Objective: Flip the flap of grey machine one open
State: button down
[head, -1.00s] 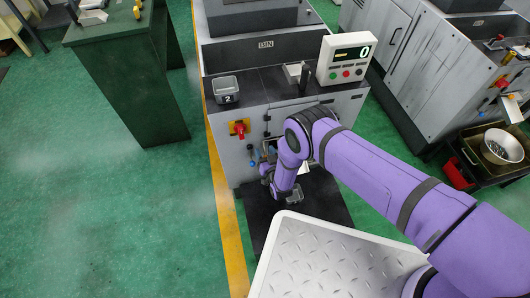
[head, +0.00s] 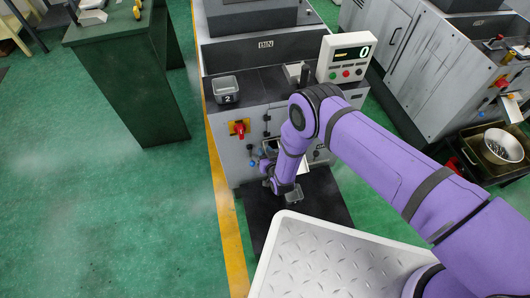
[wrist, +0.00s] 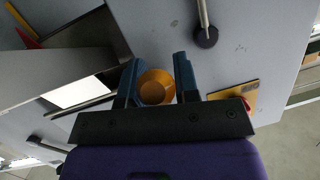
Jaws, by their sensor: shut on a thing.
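The grey machine (head: 222,130) stands ahead with a dark top and a display reading 0. My gripper (wrist: 157,78) is at its lower front, its two blue fingers shut on a round orange knob (wrist: 156,88). In the head view my wrist hides the fingers and the knob. In the wrist view a slanted grey panel (wrist: 55,75) lies left of the fingers, beside a bright white opening (wrist: 82,92). I cannot tell for sure whether this panel is the flap, or how far open it is.
A dark mat (head: 258,222) lies below. A green cabinet (head: 130,85) stands left, with open green floor between. Another grey machine (head: 430,75) stands right.

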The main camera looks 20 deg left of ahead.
jog(key=shift+s+d+r+g+h, duration=0.1)
jog(key=shift+r+g+h, duration=0.65)
jog(key=shift+g, duration=0.45)
jog(key=g+h, duration=0.1)
jog(key=r+g+h, duration=0.1)
jog(key=g, duration=0.1)
jog(key=shift+r+m, duration=0.15)
jog(key=shift+m, duration=0.15)
jog(key=shift+w+r+g+h, duration=0.1)
jog(key=shift+r+g+h, duration=0.4)
jog(key=shift+g+h, duration=0.45)
jog(key=shift+w+r+g+h, duration=0.1)
jog(key=shift+r+g+h, duration=0.45)
jog(key=shift+g, duration=0.7)
jog(key=shift+f, duration=0.1)
jog(key=c, duration=0.9)
grip_release()
jog(key=shift+o, duration=0.2)
jog(key=v, duration=1)
jog(key=shift+r, duration=0.4)
